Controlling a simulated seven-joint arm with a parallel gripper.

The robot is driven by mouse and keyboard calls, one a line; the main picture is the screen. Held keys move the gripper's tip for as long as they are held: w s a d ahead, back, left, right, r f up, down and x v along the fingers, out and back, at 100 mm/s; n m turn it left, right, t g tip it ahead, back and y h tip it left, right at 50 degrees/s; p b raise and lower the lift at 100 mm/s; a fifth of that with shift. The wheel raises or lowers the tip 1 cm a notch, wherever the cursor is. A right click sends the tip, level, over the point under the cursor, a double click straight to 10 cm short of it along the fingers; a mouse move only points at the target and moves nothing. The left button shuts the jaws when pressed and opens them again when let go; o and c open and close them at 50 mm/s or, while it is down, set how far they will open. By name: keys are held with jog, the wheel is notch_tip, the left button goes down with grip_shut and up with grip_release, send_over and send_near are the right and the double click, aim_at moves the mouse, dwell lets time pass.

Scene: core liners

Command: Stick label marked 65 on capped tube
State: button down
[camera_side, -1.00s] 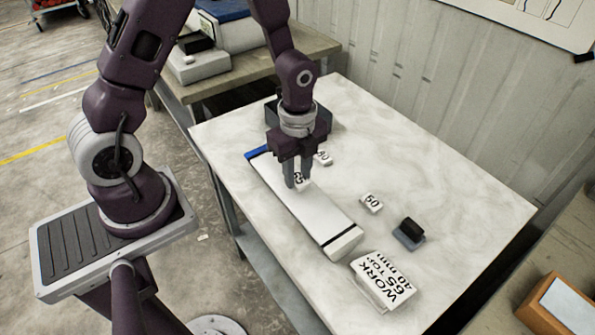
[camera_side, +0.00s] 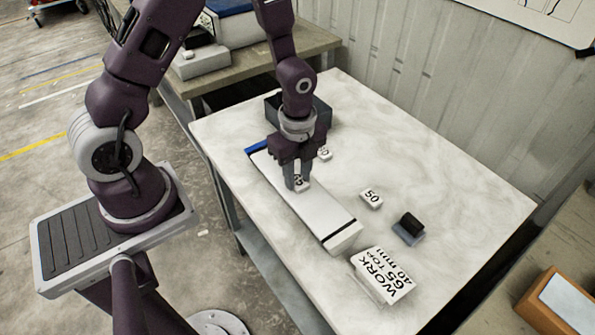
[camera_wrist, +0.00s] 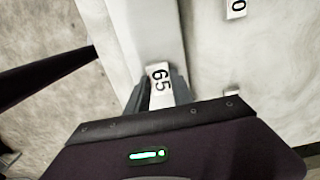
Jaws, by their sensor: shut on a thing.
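The capped tube (camera_side: 318,208) is a long white box-like piece lying across the table, with a blue end at the back left and a dark band near its front end. My gripper (camera_side: 297,184) points down over the tube's middle and is shut on the label marked 65 (camera_side: 302,184). In the wrist view the 65 label (camera_wrist: 158,80) sits between the fingertips, over the pale tube (camera_wrist: 155,30). I cannot tell whether the label touches the tube's surface.
A label marked 50 (camera_side: 371,197) lies right of the tube. Another small label (camera_side: 325,153) lies behind my gripper. A dark block (camera_side: 409,227) and a card reading WORK 65 TOP 40 mm (camera_side: 382,273) are at the front right. A dark box (camera_side: 318,112) stands behind. The table's right side is clear.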

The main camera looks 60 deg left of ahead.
jog(key=c, duration=1)
grip_release()
jog(key=shift+c, duration=0.2)
jog(key=shift+o, duration=0.5)
jog(key=o, duration=0.4)
jog(key=shift+r, duration=0.1)
jog(key=shift+r, duration=3.45)
